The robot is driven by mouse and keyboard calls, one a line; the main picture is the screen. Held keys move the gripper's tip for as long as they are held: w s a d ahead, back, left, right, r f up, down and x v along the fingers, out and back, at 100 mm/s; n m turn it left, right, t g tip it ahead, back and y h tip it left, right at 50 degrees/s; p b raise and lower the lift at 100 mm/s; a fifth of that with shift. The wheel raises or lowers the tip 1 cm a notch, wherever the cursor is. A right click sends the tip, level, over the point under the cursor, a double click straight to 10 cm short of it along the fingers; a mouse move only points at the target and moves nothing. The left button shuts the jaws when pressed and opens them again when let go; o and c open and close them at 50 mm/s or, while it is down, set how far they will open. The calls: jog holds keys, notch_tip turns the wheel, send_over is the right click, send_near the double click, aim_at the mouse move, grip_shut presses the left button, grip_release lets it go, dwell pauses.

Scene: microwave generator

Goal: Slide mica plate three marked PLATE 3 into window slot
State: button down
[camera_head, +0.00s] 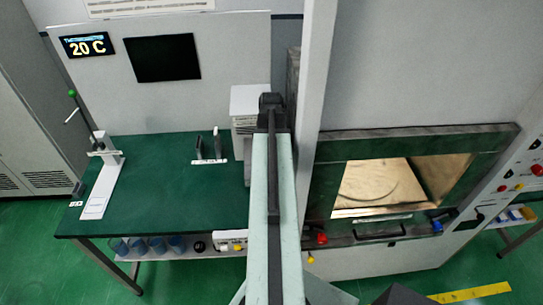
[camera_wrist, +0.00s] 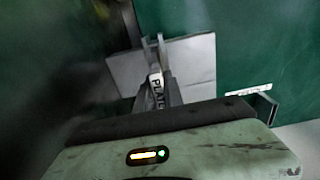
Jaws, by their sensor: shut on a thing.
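In the wrist view my gripper (camera_wrist: 156,60) is shut on a plate (camera_wrist: 157,90) seen nearly edge-on. Its white label reads "PLATE"; I cannot read the number. Pale grey panels show on both sides behind the fingers, and I cannot tell whether they touch the plate. In the head view my arm hides the gripper and the held plate. I cannot make out the window slot for certain in either view.
The green bench (camera_head: 165,190) stands left, with two thin upright pieces (camera_head: 207,146) in a labelled rack and a lever device (camera_head: 103,180). The lit chamber (camera_head: 380,184) is right. A metal bracket (camera_wrist: 265,107) stands beside a small label in the wrist view.

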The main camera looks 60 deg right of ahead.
jog(key=shift+f+b, duration=0.75)
jog(key=shift+f, duration=0.05)
jog(key=c, duration=1.4)
grip_release()
jog(key=shift+o, duration=0.2)
jog(key=shift+r, duration=0.1)
notch_tip(320, 180, up, 8)
jog(key=p, duration=0.8)
jog(key=shift+f, duration=0.2)
